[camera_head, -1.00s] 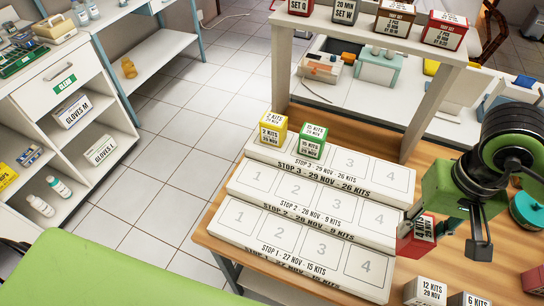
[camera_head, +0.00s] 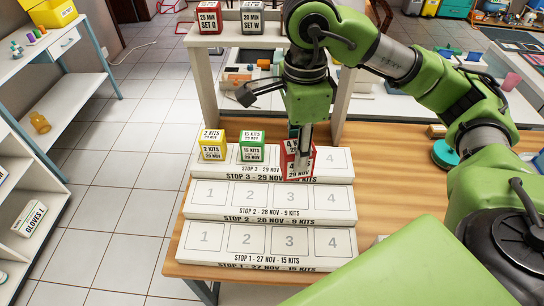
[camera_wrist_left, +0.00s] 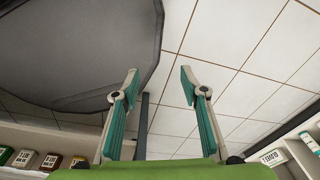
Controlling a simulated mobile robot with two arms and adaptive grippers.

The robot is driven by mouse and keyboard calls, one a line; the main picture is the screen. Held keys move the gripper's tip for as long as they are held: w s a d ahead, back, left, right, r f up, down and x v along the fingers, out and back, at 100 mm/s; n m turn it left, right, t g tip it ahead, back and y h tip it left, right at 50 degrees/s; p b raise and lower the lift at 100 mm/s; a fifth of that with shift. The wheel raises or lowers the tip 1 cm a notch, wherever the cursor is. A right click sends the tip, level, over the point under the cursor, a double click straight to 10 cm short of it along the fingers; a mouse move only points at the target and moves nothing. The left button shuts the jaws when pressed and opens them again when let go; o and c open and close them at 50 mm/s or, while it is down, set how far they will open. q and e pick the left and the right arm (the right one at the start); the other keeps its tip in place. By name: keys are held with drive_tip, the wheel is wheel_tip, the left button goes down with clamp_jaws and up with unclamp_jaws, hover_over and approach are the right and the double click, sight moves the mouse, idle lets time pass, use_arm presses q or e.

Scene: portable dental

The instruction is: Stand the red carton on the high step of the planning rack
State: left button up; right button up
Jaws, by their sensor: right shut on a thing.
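The red carton (camera_head: 294,168) with a white label is held by my right gripper (camera_head: 303,138), which reaches down from above and is shut on it. The carton looks upright, over slot 3 of the high back step, Stop 3, of the white planning rack (camera_head: 268,213). Its lower edge overlaps the step's front lettering; I cannot tell whether it touches the step. A yellow carton (camera_head: 212,146) and a green carton (camera_head: 251,146) stand in slots 1 and 2 of that step. My left gripper (camera_wrist_left: 160,78) is open and empty in the left wrist view.
Slot 4 (camera_head: 331,162) of the high step and both lower steps are bare. A white shelf frame (camera_head: 204,80) rises behind the rack, with a red carton (camera_head: 208,20) and a grey one (camera_head: 252,20) on top. Wooden table (camera_head: 395,185) shows right of the rack.

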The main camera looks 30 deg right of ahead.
drive_tip(key=shift+d+r+m, duration=0.25)
drive_tip(key=shift+r+m, duration=0.3)
drive_tip(key=shift+m, duration=0.55)
drive_tip(key=shift+w+d, duration=0.15)
drive_tip(key=shift+w, duration=0.1)
drive_tip(key=w+d+f+p, duration=0.2)
drive_tip(key=w+f, duration=0.2)
drive_tip(key=w+d+f+p, duration=0.2)
drive_tip(key=w+f, duration=0.1)
drive_tip(key=f, duration=0.1)
drive_tip(key=w+d+f+p, duration=0.2)
drive_tip(key=w+f, duration=0.2)
drive_tip(key=shift+w+d+f, duration=0.25)
drive_tip(key=shift+w+d, duration=0.05)
drive_tip(key=shift+w, duration=0.05)
use_arm(q)
wheel_tip(320, 180, up, 6)
drive_tip(key=s, duration=0.1)
drive_tip(key=shift+a, duration=0.25)
use_arm(e)
drive_tip(key=shift+f+m, duration=0.25)
drive_tip(key=shift+m, duration=0.05)
use_arm(q)
drive_tip(key=shift+s+f, duration=0.1)
